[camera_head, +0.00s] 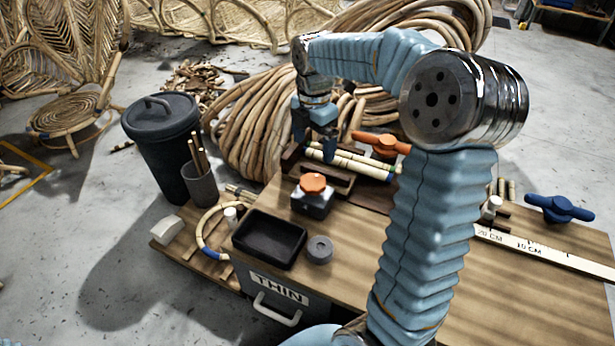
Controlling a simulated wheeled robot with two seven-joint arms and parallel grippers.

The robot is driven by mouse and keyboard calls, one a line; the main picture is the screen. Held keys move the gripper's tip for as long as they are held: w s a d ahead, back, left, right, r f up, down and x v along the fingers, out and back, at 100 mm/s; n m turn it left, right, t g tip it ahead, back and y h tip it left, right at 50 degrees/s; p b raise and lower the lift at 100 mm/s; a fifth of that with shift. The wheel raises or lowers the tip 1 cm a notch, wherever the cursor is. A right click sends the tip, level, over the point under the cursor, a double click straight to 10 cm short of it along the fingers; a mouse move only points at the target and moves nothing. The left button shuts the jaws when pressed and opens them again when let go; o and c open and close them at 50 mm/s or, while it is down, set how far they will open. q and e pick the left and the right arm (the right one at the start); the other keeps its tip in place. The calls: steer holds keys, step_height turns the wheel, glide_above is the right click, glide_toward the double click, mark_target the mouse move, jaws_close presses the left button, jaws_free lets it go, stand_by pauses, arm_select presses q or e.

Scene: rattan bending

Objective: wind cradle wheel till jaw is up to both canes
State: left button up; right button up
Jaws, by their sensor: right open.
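Two pale canes (350,165) with coloured bands lie side by side in a dark wooden cradle (330,181) at the back of the workbench. An orange winged wheel (382,143) stands just behind the canes, towards their right end. My right gripper (315,146) is open, fingers pointing down, over the left end of the canes and left of the orange wheel. I cannot tell whether it touches a cane. The gap between jaw and canes is too small to make out. My right arm hides the cradle's right side. My left gripper is not in view.
An orange-knobbed block (313,197), a black tray (269,238) and a grey round piece (319,249) sit at the front left. A ruler (540,250) and a blue winged handle (559,208) are at right. A bin (165,145) stands left; coiled rattan (250,125) lies behind.

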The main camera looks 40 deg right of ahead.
mark_target(313, 181)
step_height(313, 181, down, 12)
steer(key=shift+r+b, duration=0.25)
steer(key=shift+b, duration=0.6)
steer(key=c, duration=1)
steer(key=shift+c, duration=0.2)
